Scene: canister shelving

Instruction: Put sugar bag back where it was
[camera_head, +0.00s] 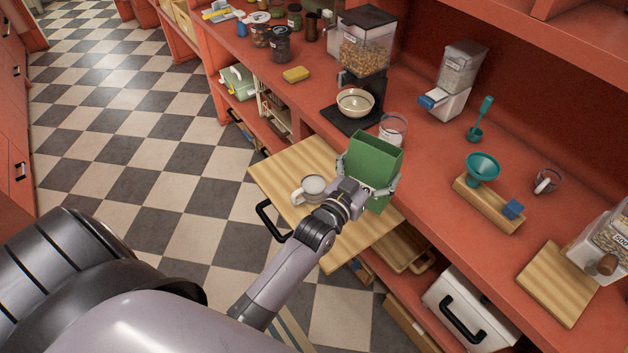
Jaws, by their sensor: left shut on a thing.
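A green, box-shaped, open-topped bag (375,152) is held upright in my left gripper (368,180), with one finger on each side. No readable label shows on it, so I cannot confirm that it is the sugar bag. It is over the right part of a pulled-out wooden board (283,163), near the counter edge. I cannot tell whether its base touches the board, because my gripper and wrist hide part of it. My right gripper is not in view.
A white cup (309,189) stands on the board left of my wrist. Behind the bag, a glass jar (392,129) and a bowl (355,102) under a dispenser (366,45) stand on the red counter (425,150). A teal funnel (483,168) stands to the right.

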